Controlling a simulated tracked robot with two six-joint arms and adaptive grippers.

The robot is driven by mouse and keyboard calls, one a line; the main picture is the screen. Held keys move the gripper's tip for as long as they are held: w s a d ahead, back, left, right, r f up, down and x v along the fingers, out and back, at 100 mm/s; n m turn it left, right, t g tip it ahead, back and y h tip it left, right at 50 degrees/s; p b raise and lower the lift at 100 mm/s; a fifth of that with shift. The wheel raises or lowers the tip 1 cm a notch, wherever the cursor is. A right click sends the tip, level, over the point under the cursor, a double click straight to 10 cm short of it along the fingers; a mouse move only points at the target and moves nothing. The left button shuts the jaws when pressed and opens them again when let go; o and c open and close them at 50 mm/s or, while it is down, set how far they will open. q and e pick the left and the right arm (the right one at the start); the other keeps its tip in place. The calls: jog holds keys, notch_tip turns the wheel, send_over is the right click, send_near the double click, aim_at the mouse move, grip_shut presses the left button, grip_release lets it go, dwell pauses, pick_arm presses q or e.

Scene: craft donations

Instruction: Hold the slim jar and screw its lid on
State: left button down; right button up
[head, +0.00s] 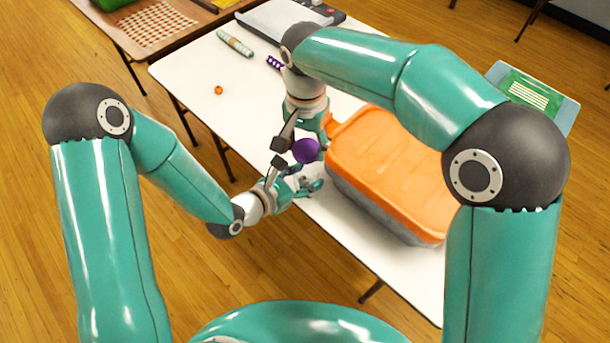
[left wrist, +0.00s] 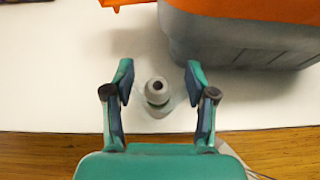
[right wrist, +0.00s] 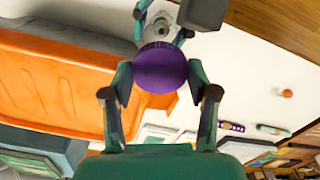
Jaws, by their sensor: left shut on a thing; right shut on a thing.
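The purple lid (head: 305,151) is between the fingers of my right gripper (head: 313,137), which reaches down from above. In the right wrist view the lid (right wrist: 160,68) appears as a purple disc between the fingertips. My left gripper (head: 309,183) is lower, near the table's front edge, with its fingers around the slim jar. In the left wrist view the jar (left wrist: 157,96) shows as a small, pale grey, round shape between the fingers. The jar is mostly hidden in the head view. The lid is above the left gripper; I cannot tell whether it touches the jar.
A grey bin with an orange top (head: 390,165) stands close to the right of both grippers. A small orange ball (head: 218,90), a pale green roll (head: 235,43) and a purple patterned strip (head: 274,63) lie farther back.

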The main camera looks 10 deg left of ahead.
aim_at(306, 180)
jog(key=shift+f, duration=1.95)
jog(key=shift+f, duration=0.85)
jog(key=shift+f, duration=0.55)
jog(key=m, duration=0.3)
jog(key=shift+m, duration=0.3)
jog(key=m, duration=0.8)
jog(key=shift+m, duration=0.3)
jog(key=m, duration=0.4)
jog(key=shift+a, duration=0.1)
